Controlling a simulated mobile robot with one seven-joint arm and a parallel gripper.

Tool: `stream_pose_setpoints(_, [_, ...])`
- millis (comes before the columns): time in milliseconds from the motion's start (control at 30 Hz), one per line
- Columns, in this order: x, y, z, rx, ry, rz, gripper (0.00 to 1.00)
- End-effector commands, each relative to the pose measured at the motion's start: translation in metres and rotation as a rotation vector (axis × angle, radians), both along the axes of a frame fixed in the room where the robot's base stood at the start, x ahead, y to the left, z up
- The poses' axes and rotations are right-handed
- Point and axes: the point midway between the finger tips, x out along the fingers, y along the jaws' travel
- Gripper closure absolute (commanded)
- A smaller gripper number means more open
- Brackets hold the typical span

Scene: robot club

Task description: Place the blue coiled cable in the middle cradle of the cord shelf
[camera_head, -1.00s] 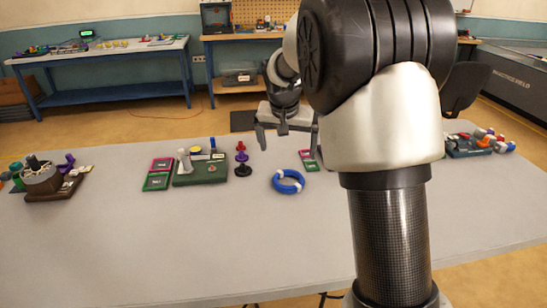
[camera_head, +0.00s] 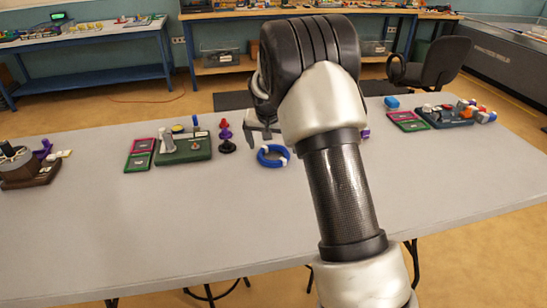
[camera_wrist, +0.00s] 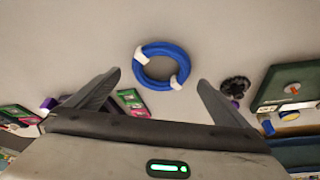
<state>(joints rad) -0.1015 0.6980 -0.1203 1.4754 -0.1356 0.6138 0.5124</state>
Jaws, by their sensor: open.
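The blue coiled cable (camera_head: 272,156) is a ring with white ties and lies flat on the grey table. In the wrist view the cable (camera_wrist: 162,65) lies beyond my fingertips, roughly centred between them, and nothing touches it. My gripper (camera_wrist: 158,80) is open and empty, with a finger on each side of the picture. In the head view my gripper (camera_head: 264,130) is above the table just behind the cable, partly hidden by my own arm. I cannot make out a cord shelf with cradles in these frames.
A green board with small parts (camera_head: 183,150) and a dark purple-and-red stacked piece (camera_head: 226,143) stand left of the cable. A blue tray of parts (camera_head: 450,118) is at the right. The front of the table (camera_head: 180,220) is clear.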

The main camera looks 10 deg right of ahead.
Motion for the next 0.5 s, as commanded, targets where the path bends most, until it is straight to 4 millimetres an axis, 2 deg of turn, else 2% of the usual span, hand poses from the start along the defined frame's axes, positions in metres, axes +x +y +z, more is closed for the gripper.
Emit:
stream_pose_setpoints(33, [0.003, -0.002, -0.011, 0.0, 0.003, -0.002, 0.0])
stream_pose_setpoints(200, [0.014, -0.004, -0.033, 0.0, 0.002, 0.0, 0.0])
stream_pose_setpoints(500, [0.018, -0.005, -0.039, 0.0, 0.001, 0.0, 0.0])
